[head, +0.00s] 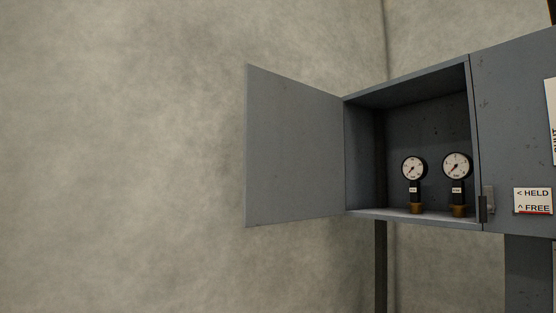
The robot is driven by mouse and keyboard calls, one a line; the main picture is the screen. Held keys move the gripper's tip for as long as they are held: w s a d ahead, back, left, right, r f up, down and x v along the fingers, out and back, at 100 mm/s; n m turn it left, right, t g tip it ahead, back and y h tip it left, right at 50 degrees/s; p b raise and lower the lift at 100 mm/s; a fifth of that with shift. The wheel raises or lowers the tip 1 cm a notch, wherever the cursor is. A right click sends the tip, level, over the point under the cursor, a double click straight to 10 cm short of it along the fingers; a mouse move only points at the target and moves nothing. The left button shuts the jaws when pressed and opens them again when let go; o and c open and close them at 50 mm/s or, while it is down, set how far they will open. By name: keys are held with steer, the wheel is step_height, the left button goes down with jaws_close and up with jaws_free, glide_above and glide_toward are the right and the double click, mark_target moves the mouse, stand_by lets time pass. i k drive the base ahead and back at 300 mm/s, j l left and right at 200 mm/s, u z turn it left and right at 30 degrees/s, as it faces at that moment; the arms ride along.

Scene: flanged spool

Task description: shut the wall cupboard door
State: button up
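The wall cupboard (408,82) is a grey metal box at the right of the head view. Its grey door (295,150) stands wide open, swung out to the left from the cupboard's left edge. The inside is open to view. Two round white-faced gauges on brass fittings, a left one (414,169) and a right one (457,166), stand on the cupboard floor. My gripper is not in view.
A grey panel (500,120) adjoins the cupboard on the right, with a small latch (487,203) and a "HELD / FREE" label (533,201). A dark post (381,265) runs down below the cupboard. Bare wall (120,150) fills the left.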

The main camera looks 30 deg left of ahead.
mark_target(293, 169)
steer(key=j+z, duration=0.2)
steer(key=j, duration=1.55)
steer(key=j+z, duration=0.15)
steer(key=j, duration=1.55)
